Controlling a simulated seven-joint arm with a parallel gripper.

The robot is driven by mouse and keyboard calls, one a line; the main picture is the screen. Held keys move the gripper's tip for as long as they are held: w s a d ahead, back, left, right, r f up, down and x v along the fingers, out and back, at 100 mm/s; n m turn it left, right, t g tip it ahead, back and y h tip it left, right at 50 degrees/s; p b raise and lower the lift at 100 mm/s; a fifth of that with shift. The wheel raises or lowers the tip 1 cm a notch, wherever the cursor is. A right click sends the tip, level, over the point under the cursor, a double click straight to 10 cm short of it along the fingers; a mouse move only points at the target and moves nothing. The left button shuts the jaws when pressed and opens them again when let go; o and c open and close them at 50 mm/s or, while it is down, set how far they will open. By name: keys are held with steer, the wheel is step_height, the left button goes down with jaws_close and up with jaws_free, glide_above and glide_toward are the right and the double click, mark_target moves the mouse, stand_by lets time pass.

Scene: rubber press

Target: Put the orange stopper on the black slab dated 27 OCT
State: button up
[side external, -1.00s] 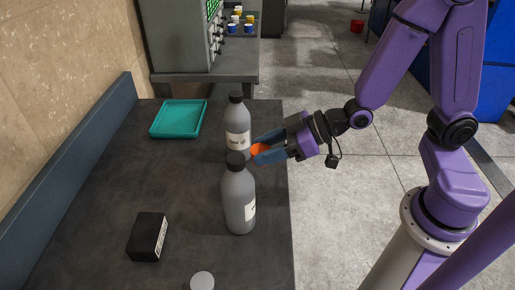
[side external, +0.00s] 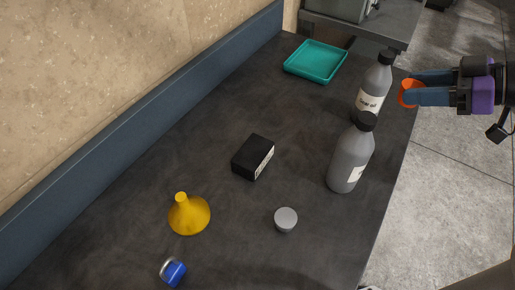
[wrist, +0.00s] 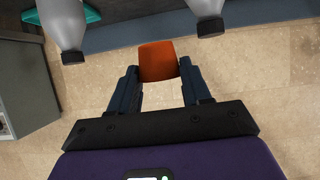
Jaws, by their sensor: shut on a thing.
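The orange stopper (side external: 408,93) is held between the blue fingertips of my gripper (side external: 417,91), to the right of the two grey bottles in the side view. In the wrist view the stopper (wrist: 158,62) sits between the fingers of my gripper (wrist: 158,75). A black slab (side external: 251,153) lies on the dark bench, left of the bottles. It has a white label (side external: 265,163) on one side, whose print is too small to read. The slab's top is bare. No other black slab shows.
The far grey bottle (side external: 372,88) and the near grey bottle (side external: 350,162) stand between my gripper and the slab. A teal tray (side external: 316,61), a grey round piece (side external: 286,219), a yellow funnel (side external: 189,215) and a blue padlock-like item (side external: 173,272) also rest on the bench (side external: 130,245).

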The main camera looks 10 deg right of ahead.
step_height(320, 180, up, 4)
steer(key=shift+w+a+r, duration=0.1)
steer(key=shift+a+r, duration=0.05)
steer(key=shift+a, duration=0.05)
steer(key=w+a, duration=0.6)
steer(key=a, duration=0.7)
steer(key=n+g+y, duration=0.1)
steer(key=n, duration=0.1)
glide_above(251, 162)
step_height(251, 162, down, 21)
steer(key=shift+f, duration=0.1)
stand_by(0.6)
steer(key=shift+f, duration=0.15)
steer(key=o, duration=1)
steer(key=shift+o, duration=0.2)
